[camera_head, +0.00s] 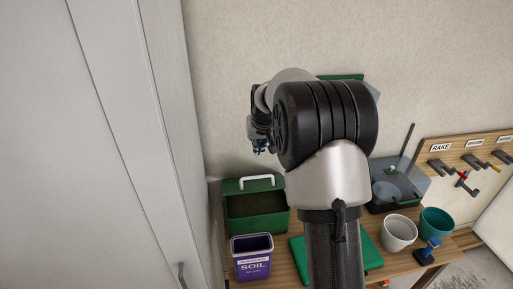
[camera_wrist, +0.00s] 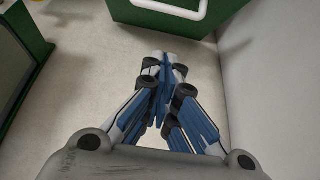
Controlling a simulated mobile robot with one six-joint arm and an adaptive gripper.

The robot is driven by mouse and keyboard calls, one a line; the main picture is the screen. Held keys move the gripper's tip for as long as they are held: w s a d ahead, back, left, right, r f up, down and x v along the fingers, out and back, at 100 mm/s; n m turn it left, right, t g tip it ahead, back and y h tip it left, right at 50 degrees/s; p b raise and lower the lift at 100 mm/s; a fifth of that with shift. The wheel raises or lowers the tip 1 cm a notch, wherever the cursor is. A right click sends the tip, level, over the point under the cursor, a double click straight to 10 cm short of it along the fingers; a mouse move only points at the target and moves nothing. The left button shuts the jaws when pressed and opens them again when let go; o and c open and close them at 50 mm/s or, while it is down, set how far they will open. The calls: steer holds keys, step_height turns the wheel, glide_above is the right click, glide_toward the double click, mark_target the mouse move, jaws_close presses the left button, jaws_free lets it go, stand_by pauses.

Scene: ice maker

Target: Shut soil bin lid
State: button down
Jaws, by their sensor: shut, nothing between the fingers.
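The green soil bin (camera_head: 258,229) stands on the bench at the left, with its dark inside showing. Its green lid (camera_head: 231,187) appears raised at the back of the bin, with a white loop handle (camera_head: 257,178). In the wrist view, a green panel (camera_wrist: 240,20), which looks like the lid, shows at the top with the white handle (camera_wrist: 170,10). My gripper (camera_head: 258,150) is above the bin, partly hidden behind my arm. In the wrist view my gripper (camera_wrist: 163,58) is shut and empty, its fingertips apart from the green panel.
A purple SOIL container (camera_head: 252,262) stands in front of the bin. A tall pale cabinet (camera_head: 110,140) is close on the left. My arm covers the middle.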

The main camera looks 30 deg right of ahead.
glide_above(254, 177)
steer(key=w+d, duration=0.2)
step_height(254, 177, down, 7)
steer(key=shift+s+a+f+b, duration=0.1)
steer(key=shift+s+f+b, duration=0.1)
steer(key=shift+f, duration=0.5)
steer(key=shift+s+a+f+b, duration=0.1)
steer(key=shift+s+f, duration=0.1)
steer(key=shift+f, duration=0.5)
steer(key=shift+s+a+f+b, duration=0.1)
steer(key=shift+s+f+b, duration=0.1)
steer(key=shift+f, duration=0.5)
